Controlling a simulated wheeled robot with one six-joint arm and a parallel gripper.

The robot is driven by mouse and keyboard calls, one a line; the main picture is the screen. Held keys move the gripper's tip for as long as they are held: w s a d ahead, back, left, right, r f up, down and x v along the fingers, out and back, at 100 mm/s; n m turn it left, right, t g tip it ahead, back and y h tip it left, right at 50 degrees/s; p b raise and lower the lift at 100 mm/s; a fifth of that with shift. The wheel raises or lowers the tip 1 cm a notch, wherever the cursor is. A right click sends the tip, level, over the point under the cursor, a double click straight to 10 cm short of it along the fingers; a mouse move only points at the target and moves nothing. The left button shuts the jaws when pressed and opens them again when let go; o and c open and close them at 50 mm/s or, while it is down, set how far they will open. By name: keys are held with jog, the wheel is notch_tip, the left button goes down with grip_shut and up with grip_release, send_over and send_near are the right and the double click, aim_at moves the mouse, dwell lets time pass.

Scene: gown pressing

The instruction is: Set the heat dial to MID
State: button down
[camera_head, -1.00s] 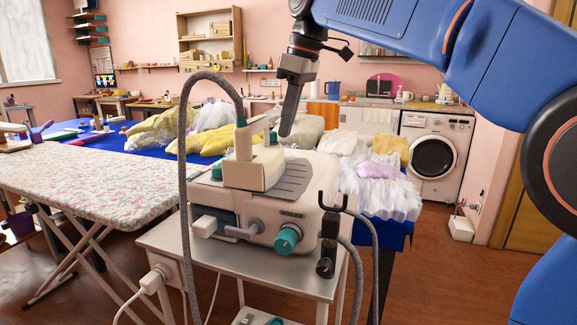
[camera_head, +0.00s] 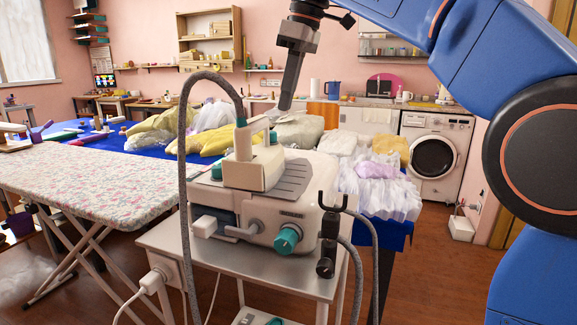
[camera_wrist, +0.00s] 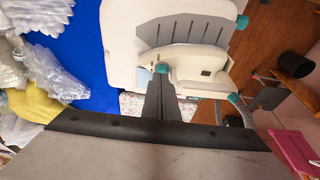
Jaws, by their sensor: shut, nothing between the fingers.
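The heat dial is most likely the teal round knob (camera_head: 287,239) on the front of the white steam station (camera_head: 318,196), at its lower right. A pale pointer mark shows on the knob, but the lettering around it is too small to read. My gripper (camera_head: 285,106) is shut and empty, pointing down above and behind the station, well apart from the knob. In the wrist view my gripper (camera_wrist: 160,72) shows with its fingers together, over the station's top (camera_wrist: 180,30). The front knob cannot be made out in the wrist view.
The station stands on a grey cart (camera_head: 160,238). A grey hose (camera_head: 182,150) arches over its left side, and a black hook bracket (camera_head: 327,238) stands right of the knob. A floral ironing board (camera_head: 90,185) is at left.

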aim_at(276, 138)
jog(key=shift+r, duration=0.1)
jog(key=d+x, duration=0.1)
jog(key=x, duration=0.5)
dwell(0.6)
jog(key=shift+a+f, duration=0.3)
jog(key=shift+a, duration=0.25)
dwell(1.1)
jog(key=shift+s+r, duration=0.1)
jog(key=shift+s, duration=0.25)
dwell(0.5)
jog(key=shift+d, duration=0.1)
jog(key=shift+s+d, duration=0.15)
jog(key=shift+d, duration=0.1)
jog(key=a+v, duration=0.1)
jog(key=v, duration=0.4)
jog(key=shift+w+r, duration=0.2)
jog(key=shift+r, duration=0.4)
